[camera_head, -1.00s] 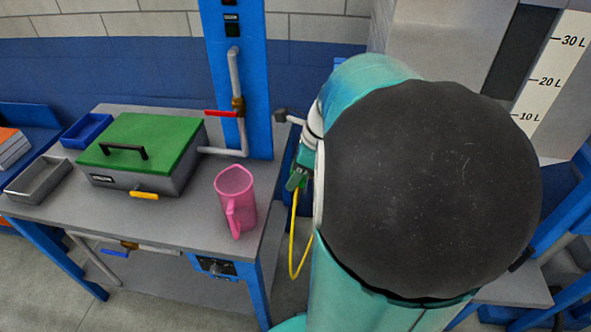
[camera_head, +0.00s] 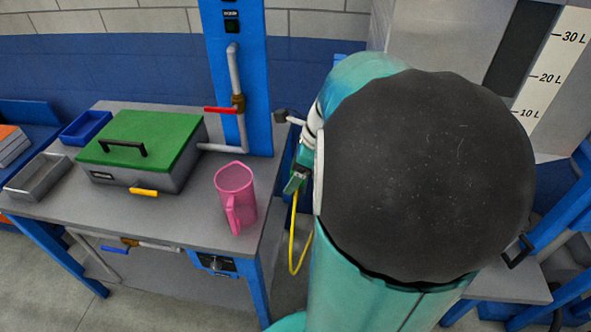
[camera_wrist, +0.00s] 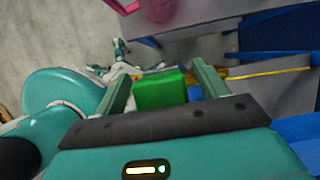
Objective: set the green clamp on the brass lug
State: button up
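The green clamp (camera_head: 296,182) is at the end of my arm in the head view, with a yellow cable (camera_head: 292,250) hanging in a loop below it. My gripper is just right of the workbench's edge in the head view, mostly hidden by my own arm. I cannot make out the brass lug in either view; my arm covers much of the right side.
A grey workbench (camera_head: 130,222) carries a pink pitcher (camera_head: 237,195), a green-lidded box (camera_head: 150,145), a blue tray (camera_head: 86,128) and a metal tray (camera_head: 38,178). A blue post (camera_head: 240,60) holds a pipe with a red-handled valve (camera_head: 220,110). A marked tank gauge (camera_head: 550,80) stands right.

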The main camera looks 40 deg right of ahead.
jog(key=v, duration=1.4)
jog(key=shift+a, duration=0.1)
jog(key=a+f+n+t+h, duration=0.1)
jog(key=a+f+n, duration=0.1)
jog(key=a+n, duration=1)
jog(key=a+f+n+t+h, duration=0.1)
jog(key=a+f+n, duration=0.1)
jog(key=a+n, duration=1.1)
jog(key=s+n, duration=0.1)
jog(key=n, duration=0.2)
jog(key=shift+a+f+h, duration=0.25)
jog(key=shift+f+h, duration=0.1)
jog(key=shift+h, duration=0.05)
jog(key=shift+c, duration=0.4)
